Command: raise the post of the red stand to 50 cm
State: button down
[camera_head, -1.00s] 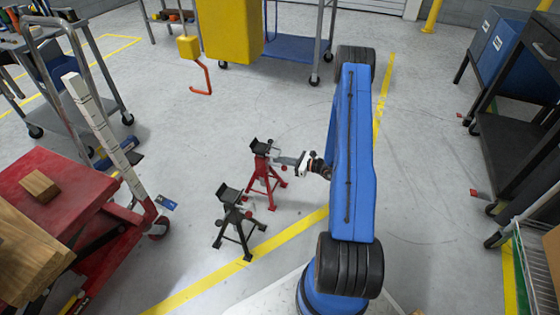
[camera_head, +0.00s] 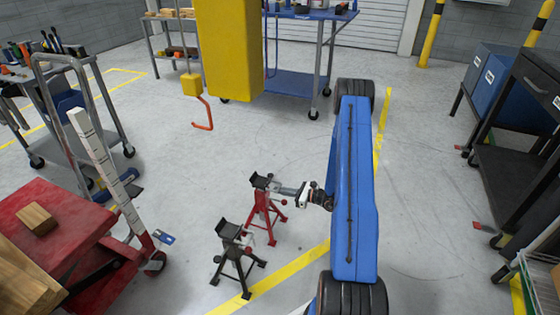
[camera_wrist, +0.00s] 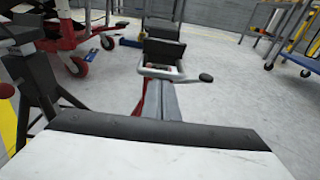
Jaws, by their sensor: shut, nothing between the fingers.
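The red stand (camera_head: 264,216) stands upright on the floor near the middle of the head view, with a black saddle (camera_head: 260,181) on its post. My gripper (camera_head: 277,187) is shut and empty, with its tip close beside the post just under the saddle. I cannot tell whether it touches the post. In the wrist view the fingers (camera_wrist: 166,98) point at the stand. The saddle (camera_wrist: 163,48) shows ahead of them, with a small dark-knobbed handle (camera_wrist: 205,77) at its right. My gripper hides most of the stand's legs there.
A black stand (camera_head: 236,262) stands just front-left of the red one. A white marked upright scale (camera_head: 107,170) rises beside a red cart (camera_head: 50,228). The floor behind the stands is clear.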

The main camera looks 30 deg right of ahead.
jog(key=shift+r, duration=7.85)
jog(key=s+d+f, duration=0.3)
jog(key=s+d, duration=0.2)
jog(key=s, duration=0.2)
jog(key=shift+d, duration=0.25)
jog(key=s+a+r+n+g, duration=0.3)
jog(key=s+a+r+n, duration=0.15)
jog(key=a+r, duration=0.2)
jog(key=s+a+r+n+g+y, duration=0.1)
jog(key=s+a+r+n+g, duration=0.25)
jog(key=a+r+n, duration=0.35)
jog(key=s+a+r+n+g, duration=0.3)
jog(key=a+r+g, duration=0.15)
jog(key=a, duration=0.45)
jog(key=s+r+n+t+h, duration=0.1)
jog(key=s+r+n+h, duration=0.4)
jog(key=s, duration=0.6)
jog(key=s+a+r+n+t+h, duration=0.1)
jog(key=s+r+n+t+h, duration=0.1)
jog(key=s+r+n+h, duration=0.4)
jog(key=s+r+n, duration=0.2)
jog(key=s+n, duration=0.1)
jog(key=s, duration=0.1)
jog(key=shift+s+a, duration=0.3)
jog(key=shift+s, duration=0.1)
